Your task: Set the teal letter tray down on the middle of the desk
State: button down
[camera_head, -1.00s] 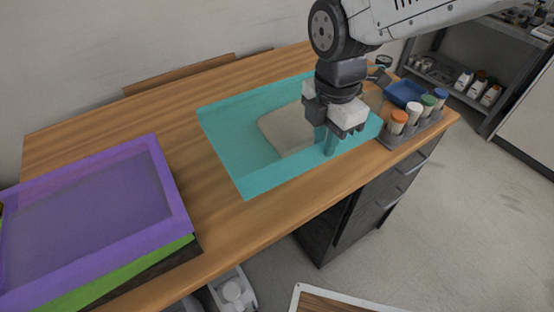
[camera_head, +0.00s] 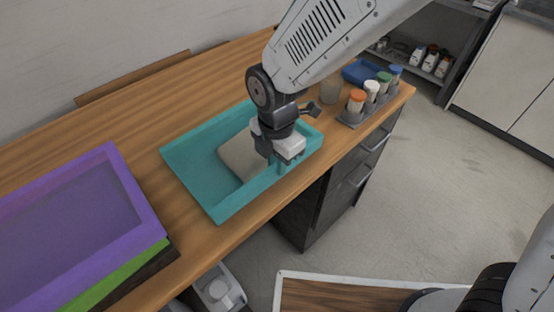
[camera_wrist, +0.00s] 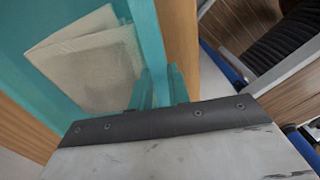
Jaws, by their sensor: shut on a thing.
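The teal letter tray (camera_head: 193,167) is over the middle of the wooden desk (camera_head: 140,122), with a beige folded item (camera_head: 236,158) inside it. My gripper (camera_head: 279,164) is shut on the tray's near wall. In the wrist view the gripper fingers (camera_wrist: 160,88) straddle the teal wall, and the tray floor (camera_wrist: 30,45) and the beige item (camera_wrist: 90,60) show on the left. The tray looks level and low over the desk; I cannot tell whether its underside touches the wood.
A stack with a purple tray (camera_head: 140,190) over a green one (camera_head: 120,275) stands at the left. A grey rack of capped bottles (camera_head: 364,115), a blue tray (camera_head: 362,71) and a clear jar (camera_head: 331,92) stand at the right end. Bare desk lies between stack and teal tray.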

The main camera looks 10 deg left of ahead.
jog(key=c, duration=1.3)
grip_release()
jog(key=shift+f, duration=0.1)
notch_tip(320, 180, up, 12)
jog(key=shift+r, duration=0.15)
